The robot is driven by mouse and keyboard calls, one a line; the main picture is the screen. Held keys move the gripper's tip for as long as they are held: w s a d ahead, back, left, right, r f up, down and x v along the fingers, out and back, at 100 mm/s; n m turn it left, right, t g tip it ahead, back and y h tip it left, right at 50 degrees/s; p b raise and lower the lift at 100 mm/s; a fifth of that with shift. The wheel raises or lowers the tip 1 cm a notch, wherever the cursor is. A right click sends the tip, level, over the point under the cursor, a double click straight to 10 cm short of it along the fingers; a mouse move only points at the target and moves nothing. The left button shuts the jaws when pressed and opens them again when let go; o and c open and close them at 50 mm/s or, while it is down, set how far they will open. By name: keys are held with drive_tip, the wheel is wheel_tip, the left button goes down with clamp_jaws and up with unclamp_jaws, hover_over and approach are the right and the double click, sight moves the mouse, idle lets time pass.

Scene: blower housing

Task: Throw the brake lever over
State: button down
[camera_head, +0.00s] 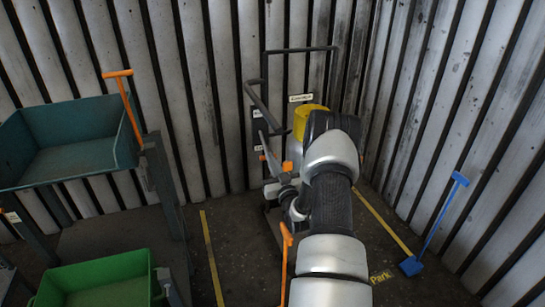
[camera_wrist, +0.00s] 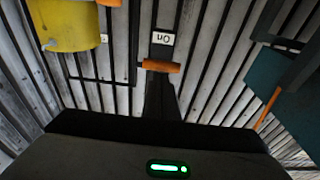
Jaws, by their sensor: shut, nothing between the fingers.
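The lever's orange crossbar handle (camera_wrist: 160,66) lies level in the middle of the wrist view, just below a white "On" label (camera_wrist: 162,38) that appears upside down. In the head view, small orange handle ends (camera_head: 287,166) show beside a slim grey bar, near the wall labels. My gripper (camera_wrist: 160,84) is shut and empty, with its dark fingers pointing at the handle. The fingertips look very close to the bar; I cannot tell whether they touch. In the head view my arm covers much of the lever's lower part and the gripper.
A yellow drum (camera_head: 309,118) stands behind my arm and shows at upper left in the wrist view (camera_wrist: 65,24). A dark frame (camera_head: 300,50) rises behind it. A blue tool (camera_head: 435,225) leans right. Teal (camera_head: 75,140) and green (camera_head: 100,275) bins stand left.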

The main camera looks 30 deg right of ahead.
drive_tip(key=shift+w+f, duration=0.1)
drive_tip(key=shift+f, duration=0.5)
drive_tip(key=shift+a, duration=0.1)
drive_tip(key=p+v, duration=0.2)
drive_tip(key=v, duration=1.5)
drive_tip(key=shift+s+r+p, duration=0.2)
drive_tip(key=shift+r+p, duration=0.1)
drive_tip(key=shift+p, duration=0.05)
